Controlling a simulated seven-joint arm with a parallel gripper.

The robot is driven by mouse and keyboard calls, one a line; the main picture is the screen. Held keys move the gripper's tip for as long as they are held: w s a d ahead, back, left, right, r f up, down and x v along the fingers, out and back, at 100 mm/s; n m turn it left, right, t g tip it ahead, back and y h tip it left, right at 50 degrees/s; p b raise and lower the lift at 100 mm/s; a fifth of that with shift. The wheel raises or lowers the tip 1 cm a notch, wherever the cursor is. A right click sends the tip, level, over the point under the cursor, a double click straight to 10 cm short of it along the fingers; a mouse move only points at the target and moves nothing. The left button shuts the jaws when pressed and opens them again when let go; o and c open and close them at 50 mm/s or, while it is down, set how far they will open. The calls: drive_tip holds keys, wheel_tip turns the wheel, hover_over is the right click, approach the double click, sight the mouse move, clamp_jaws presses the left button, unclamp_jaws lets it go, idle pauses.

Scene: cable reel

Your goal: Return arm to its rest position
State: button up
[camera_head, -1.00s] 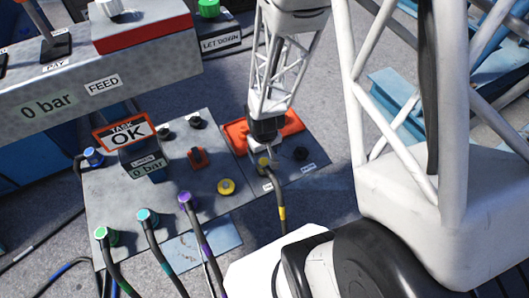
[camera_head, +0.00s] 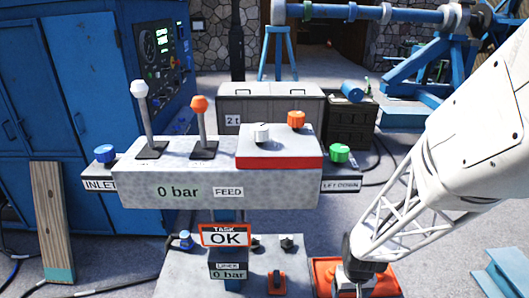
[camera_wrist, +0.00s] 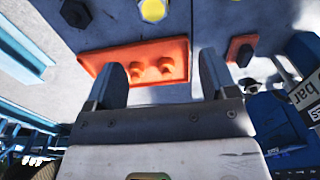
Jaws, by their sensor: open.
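My gripper (camera_wrist: 160,72) shows in the wrist view with its two fingers apart and nothing between them. An orange plate (camera_wrist: 145,48) with raised bumps lies beyond the fingers on the grey panel. In the head view my arm comes in from the right and reaches down to the bottom edge. The gripper end (camera_head: 352,284) is over the orange plate (camera_head: 388,282) there, and its fingertips cannot be made out.
A grey control box (camera_head: 215,190) with levers and knobs stands left of my arm. A sign (camera_head: 227,236) reads "TASK OK". A blue cabinet (camera_head: 75,120) is at the left.

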drive_tip(key=s+a+r, duration=0.2)
drive_tip(key=s+r, duration=0.2)
drive_tip(key=r, duration=0.6)
drive_tip(key=s+a+r+t, duration=0.1)
drive_tip(key=s+r, duration=0.3)
drive_tip(key=r, duration=0.6)
drive_tip(key=s+a+r+t, duration=0.1)
drive_tip(key=s+r, duration=0.3)
drive_tip(key=r, duration=0.6)
drive_tip(key=shift+a+r, duration=0.25)
drive_tip(key=shift+a, duration=0.55)
